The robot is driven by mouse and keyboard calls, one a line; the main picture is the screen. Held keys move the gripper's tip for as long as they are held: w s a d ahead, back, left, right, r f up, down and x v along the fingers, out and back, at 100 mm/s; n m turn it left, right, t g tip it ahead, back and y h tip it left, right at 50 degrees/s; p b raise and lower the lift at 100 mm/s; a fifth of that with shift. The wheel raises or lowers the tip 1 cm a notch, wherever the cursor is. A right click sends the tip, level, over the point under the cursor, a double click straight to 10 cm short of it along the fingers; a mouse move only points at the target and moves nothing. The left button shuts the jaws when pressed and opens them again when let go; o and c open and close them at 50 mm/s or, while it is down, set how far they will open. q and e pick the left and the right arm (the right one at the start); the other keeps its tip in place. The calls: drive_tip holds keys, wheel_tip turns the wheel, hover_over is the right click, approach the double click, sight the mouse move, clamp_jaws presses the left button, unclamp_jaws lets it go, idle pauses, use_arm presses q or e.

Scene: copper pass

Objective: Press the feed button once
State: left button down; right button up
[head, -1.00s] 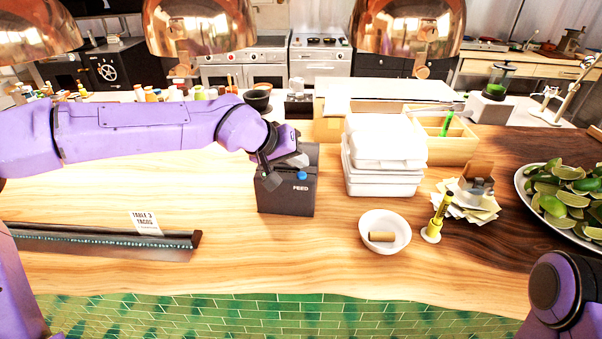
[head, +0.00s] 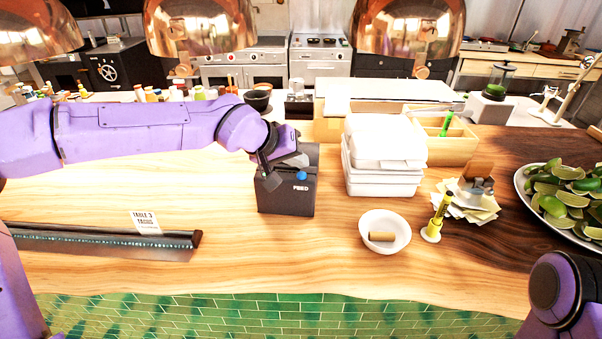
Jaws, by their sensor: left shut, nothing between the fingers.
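The dark printer box (head: 287,200) stands on the wooden counter near the middle of the head view. The word FEED shows on its front. The blue feed button (head: 302,176) sits at the upper part of that front, just above the word. My left gripper (head: 274,183) reaches over the box from the left, pointing down. Its fingers are shut and empty, just left of the blue button. I cannot tell whether they touch the box. My right arm shows only as a purple link at the lower right; its gripper is out of view.
White takeaway boxes (head: 384,170) stand stacked right of the printer. A dark rail (head: 100,237) with a ticket lies front left. The counter between is clear.

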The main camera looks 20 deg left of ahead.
use_arm(q)
drive_tip(key=shift+f, duration=0.15)
drive_tip(key=shift+f, duration=0.3)
drive_tip(key=shift+f, duration=0.45)
idle(0.8)
drive_tip(key=shift+r+p, duration=0.9)
drive_tip(key=shift+p, duration=0.7)
